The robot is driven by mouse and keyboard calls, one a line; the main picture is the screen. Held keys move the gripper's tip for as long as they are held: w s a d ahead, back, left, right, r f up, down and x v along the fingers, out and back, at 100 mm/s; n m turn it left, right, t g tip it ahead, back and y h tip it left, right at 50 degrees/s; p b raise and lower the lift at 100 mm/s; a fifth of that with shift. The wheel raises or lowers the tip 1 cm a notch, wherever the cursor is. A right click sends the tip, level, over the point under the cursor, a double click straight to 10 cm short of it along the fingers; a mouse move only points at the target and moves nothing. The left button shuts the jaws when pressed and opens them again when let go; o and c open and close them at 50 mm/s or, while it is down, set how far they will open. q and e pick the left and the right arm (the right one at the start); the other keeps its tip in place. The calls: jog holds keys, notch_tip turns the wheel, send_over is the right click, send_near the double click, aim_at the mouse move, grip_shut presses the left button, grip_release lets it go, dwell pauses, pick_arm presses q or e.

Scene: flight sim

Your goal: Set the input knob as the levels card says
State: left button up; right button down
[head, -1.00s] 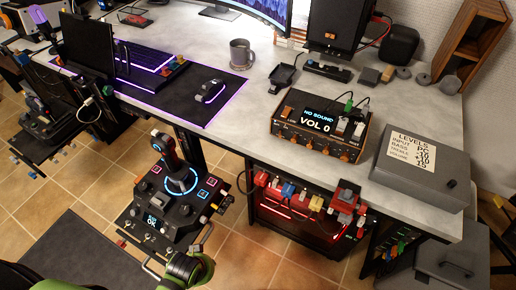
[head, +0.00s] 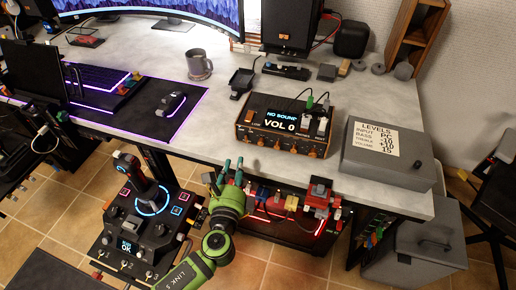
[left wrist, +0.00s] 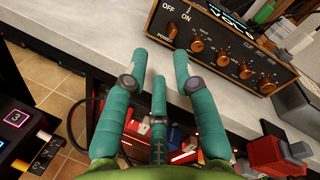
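The amplifier (head: 284,126) stands near the front edge of the desk, with orange knobs along its front. Its display (head: 280,119) reads NO SOUND and VOL 0. In the left wrist view, a row of knobs (left wrist: 222,59) shows right of the power switch (left wrist: 172,29); the lettering that would name the input knob is unreadable. The levels card (head: 376,137), on a grey box, reads INPUT PC, BASS -10, TREBLE +10, VOLUME 15. My left gripper (head: 228,171) is open and empty, left of and below the amplifier, its fingers (left wrist: 168,58) apart from the knobs. My right gripper is out of view.
The grey box (head: 386,172) stands right of the amplifier. Below the desk edge is a red-lit unit with several small blocks (head: 292,203). A joystick panel (head: 150,215) stands left of my arm. Cables (head: 322,97) rise behind the amplifier.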

aim_at(260, 144)
pick_arm(q)
jog(key=d+m+h, duration=0.1)
jog(key=m, duration=0.1)
jog(key=d+m+h, duration=0.1)
jog(key=d+m, duration=0.1)
jog(key=d+m+h, duration=0.1)
jog(key=m, duration=0.1)
jog(key=shift+w+d+f+h, duration=0.1)
jog(key=shift+w+d+h, duration=0.1)
jog(key=shift+w+h, duration=0.1)
jog(key=x, duration=0.6)
jog(key=shift+w, duration=0.3)
